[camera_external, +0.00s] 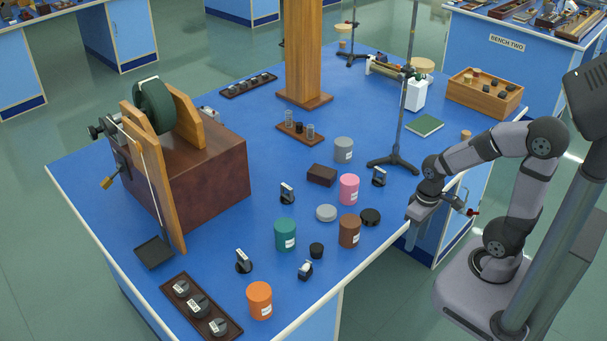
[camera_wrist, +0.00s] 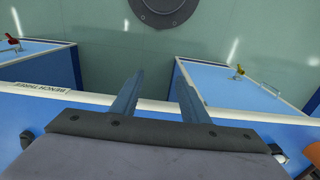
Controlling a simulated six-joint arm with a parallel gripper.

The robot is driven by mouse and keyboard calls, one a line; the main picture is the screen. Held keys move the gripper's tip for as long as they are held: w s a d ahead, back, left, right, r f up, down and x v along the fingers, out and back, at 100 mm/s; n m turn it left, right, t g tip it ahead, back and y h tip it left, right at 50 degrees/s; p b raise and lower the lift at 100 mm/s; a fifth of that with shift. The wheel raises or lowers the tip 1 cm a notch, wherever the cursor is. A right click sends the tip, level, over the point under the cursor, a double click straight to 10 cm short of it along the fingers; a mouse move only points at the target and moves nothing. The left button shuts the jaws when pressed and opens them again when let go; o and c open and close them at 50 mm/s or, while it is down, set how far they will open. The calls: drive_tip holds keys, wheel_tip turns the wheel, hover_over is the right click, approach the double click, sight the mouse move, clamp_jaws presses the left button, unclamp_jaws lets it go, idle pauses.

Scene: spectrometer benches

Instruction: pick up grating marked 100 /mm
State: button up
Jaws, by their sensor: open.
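Several small dark stands with pale plates, which look like gratings, stand on the blue bench top in the external view: one near the middle (camera_external: 287,193), one to the right (camera_external: 379,176), one at the front left (camera_external: 243,261) and one at the front (camera_external: 305,269). Their markings are too small to read, so I cannot tell which is 100 /mm. My gripper (camera_external: 411,235) is at the right edge of the bench, apart from these stands. In the wrist view my gripper (camera_wrist: 157,95) is open, with nothing between its fingers.
Pink (camera_external: 349,189), green (camera_external: 285,234), brown (camera_external: 349,231), grey (camera_external: 343,150) and orange (camera_external: 259,300) canisters stand among the stands. A dark rod stand (camera_external: 394,163) rises near my arm. A large wooden apparatus (camera_external: 190,175) fills the left. The back-left bench top is clearer.

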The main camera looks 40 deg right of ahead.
drive_tip(key=w+a+r+n+t+y+b, duration=0.1)
drive_tip(key=w+a+r+n+t+y, duration=0.25)
drive_tip(key=w+a, duration=0.5)
drive_tip(key=w+a+r+n+t, duration=0.35)
drive_tip(key=w+a+r, duration=0.3)
drive_tip(key=a, duration=0.45)
drive_tip(key=w+a+r+n+t+y+b, duration=0.15)
drive_tip(key=w+a+r+n, duration=0.25)
drive_tip(key=w+a+r, duration=0.45)
drive_tip(key=s+a+f+n, duration=0.2)
drive_tip(key=a+f+n, duration=0.1)
drive_tip(key=a+n, duration=0.35)
drive_tip(key=n+t+h+b, duration=0.2)
drive_tip(key=n+t, duration=0.1)
drive_tip(key=n, duration=1.3)
approach(243, 254)
drive_tip(key=shift+w+d+f, duration=0.7)
drive_tip(key=shift+d+f, duration=0.15)
drive_tip(key=shift+f, duration=0.05)
drive_tip(key=shift+a+f+n+t, duration=0.1)
drive_tip(key=shift+a+n+t, duration=0.2)
drive_tip(key=shift+n, duration=0.95)
drive_tip(key=n, duration=0.1)
drive_tip(key=a+n, duration=0.1)
drive_tip(key=n, duration=0.1)
drive_tip(key=shift+a+t+y+b, duration=0.2)
drive_tip(key=shift+t+y+b, duration=0.1)
drive_tip(key=shift+t, duration=0.05)
drive_tip(key=shift+p+x, duration=0.55)
drive_tip(key=shift+x, duration=2.85)
